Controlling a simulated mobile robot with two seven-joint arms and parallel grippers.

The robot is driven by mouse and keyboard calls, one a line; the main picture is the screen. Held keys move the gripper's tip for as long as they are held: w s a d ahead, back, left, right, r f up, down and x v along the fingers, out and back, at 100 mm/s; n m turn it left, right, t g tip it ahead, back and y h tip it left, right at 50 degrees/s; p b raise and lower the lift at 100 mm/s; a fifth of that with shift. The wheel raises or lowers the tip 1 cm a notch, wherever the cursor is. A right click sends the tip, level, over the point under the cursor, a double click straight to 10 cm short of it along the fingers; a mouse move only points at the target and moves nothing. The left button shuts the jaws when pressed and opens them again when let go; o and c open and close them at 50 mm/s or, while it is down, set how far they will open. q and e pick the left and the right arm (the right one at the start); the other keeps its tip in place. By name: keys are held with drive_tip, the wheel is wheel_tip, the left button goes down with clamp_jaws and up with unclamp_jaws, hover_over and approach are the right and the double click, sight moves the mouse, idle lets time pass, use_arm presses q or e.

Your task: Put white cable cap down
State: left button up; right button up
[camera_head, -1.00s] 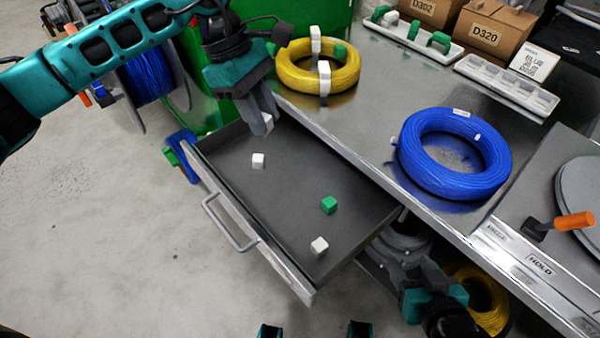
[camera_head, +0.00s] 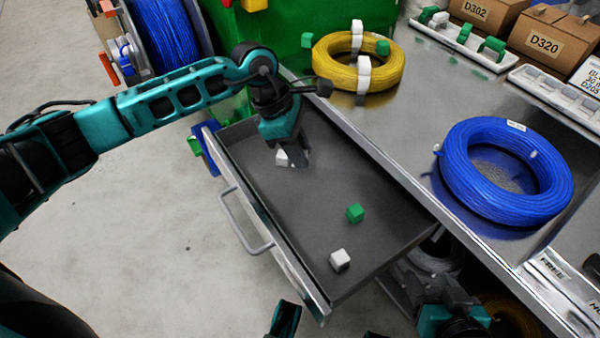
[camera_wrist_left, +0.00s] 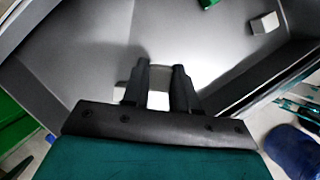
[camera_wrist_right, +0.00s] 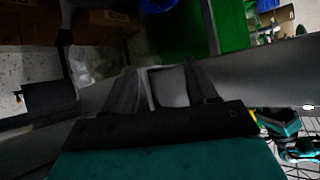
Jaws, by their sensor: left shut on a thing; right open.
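My left gripper (camera_head: 293,160) reaches down into the open grey drawer (camera_head: 325,185). It is shut on a white cable cap (camera_wrist_left: 158,77), seen between its fingertips in the left wrist view and low near the drawer floor. Whether that cap touches the floor I cannot tell. Another white cap (camera_head: 281,158) lies right beside the fingers, partly hidden. A green cap (camera_head: 355,213) and a white cap (camera_head: 340,260) lie further toward the drawer's near right end. My right gripper (camera_head: 452,285) is open below the table edge, beside the drawer.
On the metal table lie a yellow cable coil (camera_head: 385,77) with white and green caps and a blue cable coil (camera_head: 470,185). A white tray of caps (camera_head: 465,42) and cardboard boxes (camera_head: 545,40) stand behind.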

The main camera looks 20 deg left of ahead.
sight(299, 182)
use_arm(q)
drive_tip(key=shift+f+b, duration=0.75)
drive_tip(key=shift+f, duration=2.45)
use_arm(e)
drive_tip(key=shift+w+a+f, duration=0.2)
drive_tip(key=shift+a+f, duration=0.1)
use_arm(q)
drive_tip(key=shift+f, duration=0.1)
use_arm(e)
drive_tip(key=shift+f, duration=0.1)
use_arm(q)
drive_tip(key=o, duration=1)
drive_tip(key=shift+r, duration=0.35)
drive_tip(key=p+v, duration=0.3)
drive_tip(key=v, duration=0.8)
drive_tip(key=shift+a+r, duration=0.15)
drive_tip(key=shift+r, duration=0.15)
use_arm(e)
drive_tip(key=shift+s+d+r, duration=0.2)
drive_tip(key=shift+d+r, duration=0.35)
drive_tip(key=shift+r, duration=0.2)
use_arm(q)
drive_tip(key=shift+s+f, duration=0.1)
use_arm(e)
drive_tip(key=shift+s, duration=0.15)
